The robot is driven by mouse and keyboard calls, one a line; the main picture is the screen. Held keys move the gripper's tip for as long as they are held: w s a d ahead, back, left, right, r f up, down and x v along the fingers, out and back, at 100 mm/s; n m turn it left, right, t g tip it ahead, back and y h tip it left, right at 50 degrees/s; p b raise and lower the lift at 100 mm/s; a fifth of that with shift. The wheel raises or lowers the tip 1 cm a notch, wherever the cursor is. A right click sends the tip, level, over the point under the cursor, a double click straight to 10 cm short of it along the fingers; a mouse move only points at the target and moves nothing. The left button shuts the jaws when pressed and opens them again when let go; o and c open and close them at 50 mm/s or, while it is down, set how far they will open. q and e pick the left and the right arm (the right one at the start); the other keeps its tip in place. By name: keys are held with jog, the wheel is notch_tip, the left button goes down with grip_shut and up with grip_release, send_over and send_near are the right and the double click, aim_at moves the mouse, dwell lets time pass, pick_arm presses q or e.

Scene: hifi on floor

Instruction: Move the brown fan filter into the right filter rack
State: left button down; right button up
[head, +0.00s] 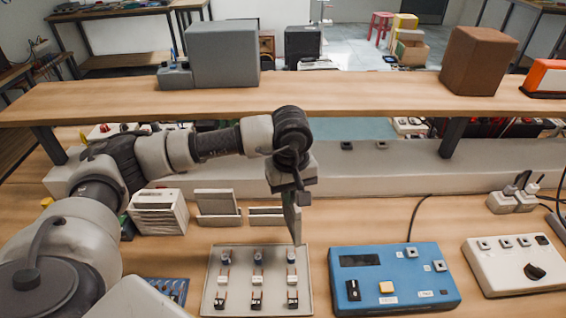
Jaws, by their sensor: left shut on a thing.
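My left gripper (290,188) points down above the bench, just right of the racks, and is shut on a thin flat panel, the fan filter (293,219). The filter hangs upright and shows nearly edge-on. Its colour reads grey-green here, not clearly brown. Its lower end is close to the back right corner of the grey switch panel; I cannot tell if they touch. The left filter rack (220,219) has a pale panel standing in it. The right filter rack (265,220) is low and pale, left of the filter, with its right end near it. My right gripper is out of view.
The grey switch panel (210,294) lies in front of the racks. A blue control box (345,284) and a white box (490,280) lie to the right. A pale slatted block (158,213) stands left. A wooden shelf (350,94) spans behind my arm.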

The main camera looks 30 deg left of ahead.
pick_arm(q)
jog(key=w+a+n, duration=0.1)
jog(key=n, duration=0.1)
jog(key=w+a+n+p, duration=0.1)
jog(key=n, duration=0.1)
jog(key=w+a+n, duration=0.1)
jog(key=n, duration=0.2)
jog(key=shift+w+a+f, duration=0.2)
jog(key=shift+w+a, duration=0.05)
jog(key=shift+a, duration=0.05)
jog(key=w+a+f+n, duration=0.2)
jog(key=a+f+n, duration=0.1)
jog(key=a+n, duration=0.3)
jog(key=shift+f+n+p, duration=0.15)
jog(key=shift+n+p, duration=0.3)
jog(key=shift+n, duration=0.45)
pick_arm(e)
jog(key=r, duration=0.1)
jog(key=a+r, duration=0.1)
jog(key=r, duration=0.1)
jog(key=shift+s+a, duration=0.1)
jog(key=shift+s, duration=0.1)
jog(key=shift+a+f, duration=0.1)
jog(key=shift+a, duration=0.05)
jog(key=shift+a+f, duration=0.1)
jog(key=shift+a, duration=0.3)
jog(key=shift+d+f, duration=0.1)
